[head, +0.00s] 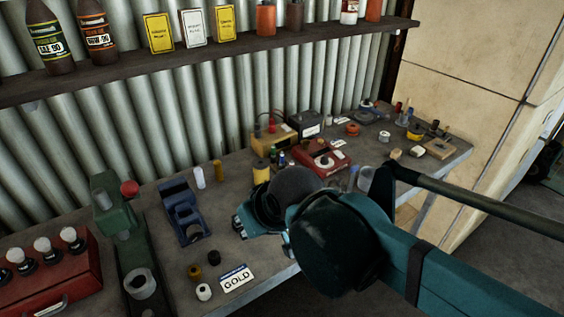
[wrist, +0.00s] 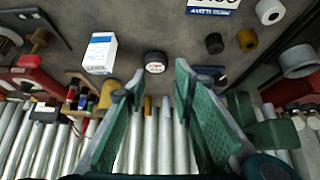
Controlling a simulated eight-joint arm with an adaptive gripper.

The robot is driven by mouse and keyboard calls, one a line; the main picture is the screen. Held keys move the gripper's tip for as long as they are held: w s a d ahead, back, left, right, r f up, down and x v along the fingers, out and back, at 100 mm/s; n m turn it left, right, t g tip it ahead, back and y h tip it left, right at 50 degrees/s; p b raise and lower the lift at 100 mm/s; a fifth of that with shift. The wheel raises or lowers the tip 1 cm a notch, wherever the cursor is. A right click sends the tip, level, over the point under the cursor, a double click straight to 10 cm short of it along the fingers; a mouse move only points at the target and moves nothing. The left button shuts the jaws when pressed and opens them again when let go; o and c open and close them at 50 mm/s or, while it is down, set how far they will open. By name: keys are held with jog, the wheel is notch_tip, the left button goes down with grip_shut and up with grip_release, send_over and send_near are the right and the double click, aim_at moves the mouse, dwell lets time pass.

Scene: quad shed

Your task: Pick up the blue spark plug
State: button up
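My gripper (head: 241,226) hangs over the bench in the head view, its teal fingers apart. In the wrist view the green fingers of my gripper (wrist: 160,88) are wide open with nothing held between them. A small upright blue piece (wrist: 82,101) stands in a tight row of small coloured pieces at the left of the wrist view. It looks like the blue spark plug, but it is too small to be sure. In the head view a small dark blue piece (head: 282,159) stands in front of the yellow box, beyond my gripper.
A GOLD card (head: 236,279) lies near the bench's front edge beside several small cylinders. A blue holder (head: 183,211) and green press (head: 122,240) stand left. A red box (head: 322,158) sits behind my arm. A white box (wrist: 100,53) and black round can (wrist: 155,62) are near the fingers.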

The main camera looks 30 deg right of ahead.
jog(key=shift+r, duration=0.1)
jog(key=m+g+h+p, duration=0.35)
jog(key=m+p, duration=0.55)
jog(key=p, duration=1)
send_near(282, 153)
jog(key=x, duration=0.3)
jog(key=shift+w+d+g, duration=0.15)
jog(key=shift+w+g, duration=0.1)
jog(key=shift+x, duration=1.25)
jog(key=shift+b+x, duration=0.35)
jog(key=shift+x, duration=2.25)
